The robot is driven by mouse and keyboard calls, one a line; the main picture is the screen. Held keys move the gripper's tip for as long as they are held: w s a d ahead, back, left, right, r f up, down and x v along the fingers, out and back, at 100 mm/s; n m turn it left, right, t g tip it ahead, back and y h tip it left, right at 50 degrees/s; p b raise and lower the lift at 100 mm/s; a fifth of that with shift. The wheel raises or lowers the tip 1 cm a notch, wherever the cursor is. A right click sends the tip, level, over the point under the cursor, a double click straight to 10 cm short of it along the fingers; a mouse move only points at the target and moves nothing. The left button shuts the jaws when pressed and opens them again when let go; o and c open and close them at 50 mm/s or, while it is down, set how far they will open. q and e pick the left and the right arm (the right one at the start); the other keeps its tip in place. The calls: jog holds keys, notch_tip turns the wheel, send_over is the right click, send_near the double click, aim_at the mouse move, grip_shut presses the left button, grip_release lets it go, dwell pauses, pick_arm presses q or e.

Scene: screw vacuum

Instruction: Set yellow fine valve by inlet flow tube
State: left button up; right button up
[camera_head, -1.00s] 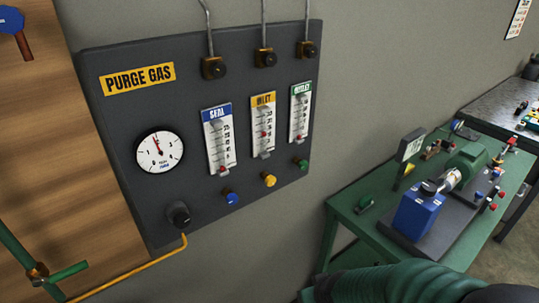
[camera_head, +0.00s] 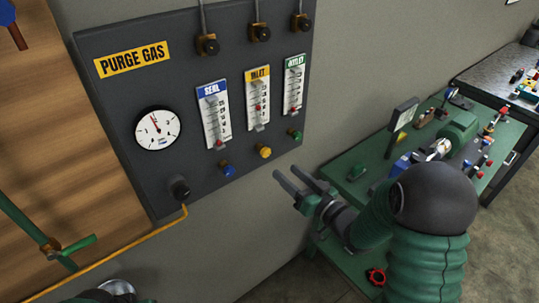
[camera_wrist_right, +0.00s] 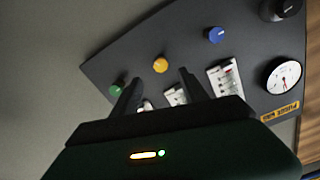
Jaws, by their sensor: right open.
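The yellow fine valve (camera_head: 264,152) is a small round knob low on the dark purge gas panel. In the right wrist view, the yellow knob (camera_wrist_right: 160,65) appears between and just beyond the two fingertips (camera_wrist_right: 161,76). The fingers partly hide the flow tubes there. My left gripper is not in view.
The blue knob (camera_head: 228,169) and green knob (camera_head: 295,134) flank the yellow one. A dial gauge (camera_head: 157,129) and black knob (camera_head: 179,188) are at the panel's left. A green bench (camera_head: 343,163) with equipment stands at right, partly behind my right arm.

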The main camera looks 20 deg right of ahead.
aim_at(267, 155)
jog(key=p+x, duration=0.1)
jog(key=x, duration=0.8)
jog(key=shift+c, duration=0.4)
grip_shut()
